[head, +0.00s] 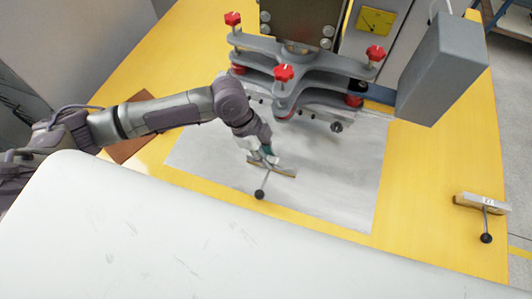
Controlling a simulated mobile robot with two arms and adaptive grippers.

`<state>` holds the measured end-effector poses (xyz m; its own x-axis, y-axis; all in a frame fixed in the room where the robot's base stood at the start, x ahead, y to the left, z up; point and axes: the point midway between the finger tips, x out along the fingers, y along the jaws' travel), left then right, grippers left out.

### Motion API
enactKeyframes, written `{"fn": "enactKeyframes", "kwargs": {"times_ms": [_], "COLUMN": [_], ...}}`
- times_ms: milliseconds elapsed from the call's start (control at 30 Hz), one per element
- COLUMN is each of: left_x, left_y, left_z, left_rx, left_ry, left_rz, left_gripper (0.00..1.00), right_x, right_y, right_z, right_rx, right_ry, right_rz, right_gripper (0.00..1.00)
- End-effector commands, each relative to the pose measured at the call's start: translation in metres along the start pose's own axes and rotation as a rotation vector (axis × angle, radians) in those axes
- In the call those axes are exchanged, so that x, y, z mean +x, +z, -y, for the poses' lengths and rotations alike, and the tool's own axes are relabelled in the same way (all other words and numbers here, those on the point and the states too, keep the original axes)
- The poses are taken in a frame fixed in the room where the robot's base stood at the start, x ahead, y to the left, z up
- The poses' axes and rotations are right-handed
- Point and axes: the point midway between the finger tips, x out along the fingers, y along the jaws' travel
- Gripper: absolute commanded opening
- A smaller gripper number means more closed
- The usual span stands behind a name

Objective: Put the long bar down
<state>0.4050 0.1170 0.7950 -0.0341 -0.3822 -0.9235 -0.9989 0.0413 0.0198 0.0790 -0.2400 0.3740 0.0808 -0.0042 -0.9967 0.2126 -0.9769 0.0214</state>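A long, narrow tan bar (284,172) is on or just above the grey sheet under the machine; I cannot tell which. A thin rod with a dark ball end (260,194) extends from it toward the front. My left gripper (264,157) points down at the bar, with its fingertips at the bar's left half. The fingers are small and partly hidden by the wrist, so whether they grip the bar is unclear. My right gripper is not in view.
A machine plate with red knobs (283,73) hangs over the back of the grey sheet (345,190). A grey box (440,70) stands at the back right. A similar bar with a ball-ended rod (481,204) lies on the yellow table's (430,190) right edge. The sheet's front right is clear.

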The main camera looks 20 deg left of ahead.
Motion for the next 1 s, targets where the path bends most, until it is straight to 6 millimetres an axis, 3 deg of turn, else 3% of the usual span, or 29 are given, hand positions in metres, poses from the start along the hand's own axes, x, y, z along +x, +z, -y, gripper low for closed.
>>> {"fn": "enactKeyframes", "kwargs": {"times_ms": [33, 100, 500, 1000], "left_x": [0.000, 0.000, -0.007, -0.102], "left_y": [0.000, 0.000, -0.001, -0.001], "left_z": [0.000, 0.000, 0.000, 0.001], "left_rx": [0.000, 0.000, 0.001, 0.001], "left_ry": [0.001, 0.001, -0.001, -0.003], "left_rz": [0.000, 0.000, 0.001, 0.000], "left_gripper": [0.38, 0.49, 0.50, 0.50], "right_x": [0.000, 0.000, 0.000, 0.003], "right_y": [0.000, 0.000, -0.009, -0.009], "right_z": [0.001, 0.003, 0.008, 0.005], "right_rx": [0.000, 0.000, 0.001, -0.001], "right_ry": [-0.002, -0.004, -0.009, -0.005], "right_rz": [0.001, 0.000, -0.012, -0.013], "right_gripper": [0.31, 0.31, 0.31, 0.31]}}
